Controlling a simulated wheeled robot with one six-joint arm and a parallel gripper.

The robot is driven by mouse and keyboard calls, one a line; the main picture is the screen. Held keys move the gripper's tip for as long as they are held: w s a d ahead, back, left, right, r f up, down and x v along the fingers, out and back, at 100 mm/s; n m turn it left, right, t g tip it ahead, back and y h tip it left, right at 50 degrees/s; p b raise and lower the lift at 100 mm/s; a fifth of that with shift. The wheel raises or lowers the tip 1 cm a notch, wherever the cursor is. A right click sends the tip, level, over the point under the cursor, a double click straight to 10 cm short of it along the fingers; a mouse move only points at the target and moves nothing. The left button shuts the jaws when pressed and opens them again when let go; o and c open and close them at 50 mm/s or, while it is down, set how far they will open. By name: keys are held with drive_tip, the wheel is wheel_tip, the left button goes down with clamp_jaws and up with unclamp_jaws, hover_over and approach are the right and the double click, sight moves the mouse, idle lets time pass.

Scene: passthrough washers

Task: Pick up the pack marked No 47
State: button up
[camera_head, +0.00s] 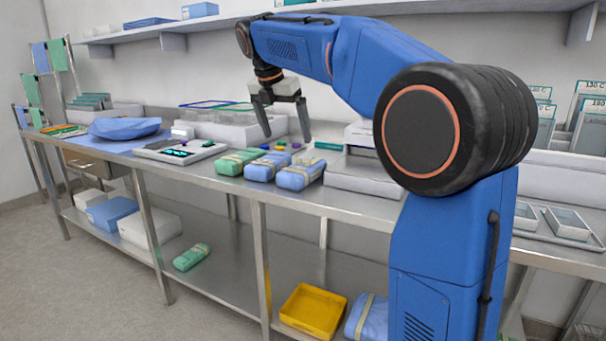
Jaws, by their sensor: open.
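Three wrapped packs lie side by side on the steel bench: a green pack (236,163), a blue pack (267,167) and another blue pack (300,175). Each has a pale band around it. Another green pack (192,257) lies on the lower shelf, and a blue banded pack (367,320) is partly hidden behind my arm. No number can be read on any pack, so I cannot tell which is No 47. My gripper (287,137) is open and empty, pointing down above the bench, apart from the packs in the picture.
A scale-like device (180,151) and a blue cloth bundle (124,128) are left of the packs. A grey-white box (361,177) is to their right. Small coloured items (283,145) lie behind them. A yellow tray (313,311) sits on the lower shelf (222,283).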

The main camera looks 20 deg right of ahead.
approach(296, 169)
drive_tip(key=x, duration=0.5)
drive_tip(key=shift+w+d+f, duration=0.15)
drive_tip(key=shift+w, duration=0.15)
drive_tip(key=shift+s+x, duration=0.1)
drive_tip(key=shift+x, duration=1.2)
drive_tip(key=shift+s+x, duration=0.15)
drive_tip(key=shift+x, duration=1.2)
drive_tip(key=c, duration=1.5)
